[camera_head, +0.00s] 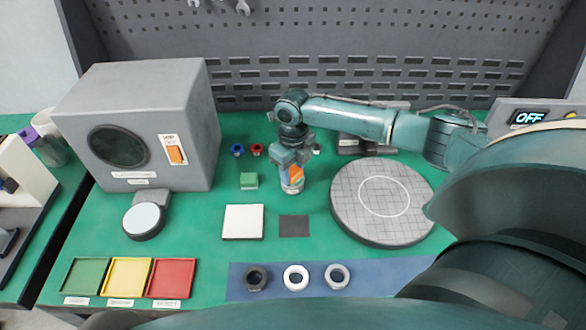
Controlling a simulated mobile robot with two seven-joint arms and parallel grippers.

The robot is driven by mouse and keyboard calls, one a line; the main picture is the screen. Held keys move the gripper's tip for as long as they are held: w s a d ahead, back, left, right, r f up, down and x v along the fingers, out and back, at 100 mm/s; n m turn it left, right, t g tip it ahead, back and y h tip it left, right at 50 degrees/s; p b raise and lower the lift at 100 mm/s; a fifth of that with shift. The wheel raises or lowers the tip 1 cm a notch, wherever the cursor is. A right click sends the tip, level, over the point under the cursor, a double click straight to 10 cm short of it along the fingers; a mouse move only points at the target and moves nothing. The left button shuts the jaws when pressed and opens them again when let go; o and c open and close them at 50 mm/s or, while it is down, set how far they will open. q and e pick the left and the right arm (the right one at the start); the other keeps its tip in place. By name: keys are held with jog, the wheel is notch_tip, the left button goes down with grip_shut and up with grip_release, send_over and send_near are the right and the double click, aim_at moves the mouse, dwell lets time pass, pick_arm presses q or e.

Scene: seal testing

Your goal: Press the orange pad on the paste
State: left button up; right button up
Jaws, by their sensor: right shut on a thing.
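My right gripper (289,160) points down near the middle of the green table, its arm coming in from the right. It is shut on the orange pad (296,174), which shows only in part below the fingers. A small pale cylindrical container (292,188) with a label stands right under and around the pad. It appears to be the paste container, but its inside is hidden, and I cannot tell whether the pad touches paste. My left gripper is not in view.
A round gridded plate (408,232) is to the right, a grey box (150,120) to the left. Several rings lie on a blue strip (375,268); coloured trays (128,277) sit front left.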

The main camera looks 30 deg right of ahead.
aim_at(293, 170)
notch_tip(293, 170, up, 3)
jog(key=p, duration=0.2)
jog(key=shift+f+p, duration=0.1)
jog(key=shift+p, duration=0.3)
notch_tip(293, 170, up, 2)
jog(key=shift+p, duration=0.35)
jog(key=shift+r, duration=1.05)
